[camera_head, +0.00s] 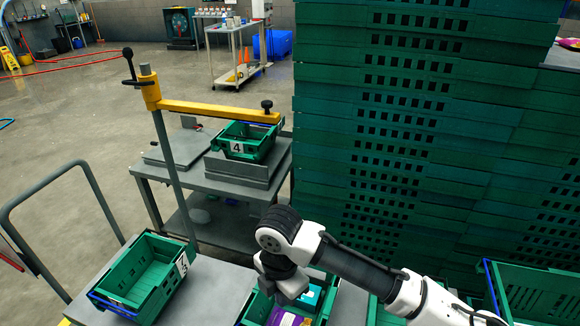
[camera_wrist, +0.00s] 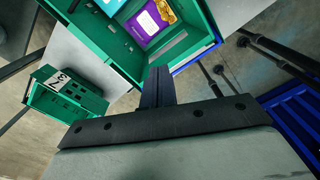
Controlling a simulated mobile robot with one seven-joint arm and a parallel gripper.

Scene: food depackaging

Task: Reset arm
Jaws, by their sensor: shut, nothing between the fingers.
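My gripper (camera_wrist: 158,82) is shut and empty in the wrist view, its fingers pressed together. In the head view my arm comes in from the lower right, and the wrist hangs over a green crate (camera_head: 253,307). The fingertips are not clear there. A purple package (camera_head: 288,316) and a teal package (camera_head: 309,298) lie in that crate, partly hidden by my arm. In the wrist view the purple package (camera_wrist: 152,22) lies inside the crate (camera_wrist: 200,38), apart from the fingers.
An empty green crate (camera_head: 147,277) stands at the lower left. Crate number 4 (camera_head: 245,141) sits on a scale under a yellow bar (camera_head: 216,110). A tall stack of green crates (camera_head: 410,110) fills the right, behind my arm. A blue-edged crate (camera_head: 540,290) is at the lower right.

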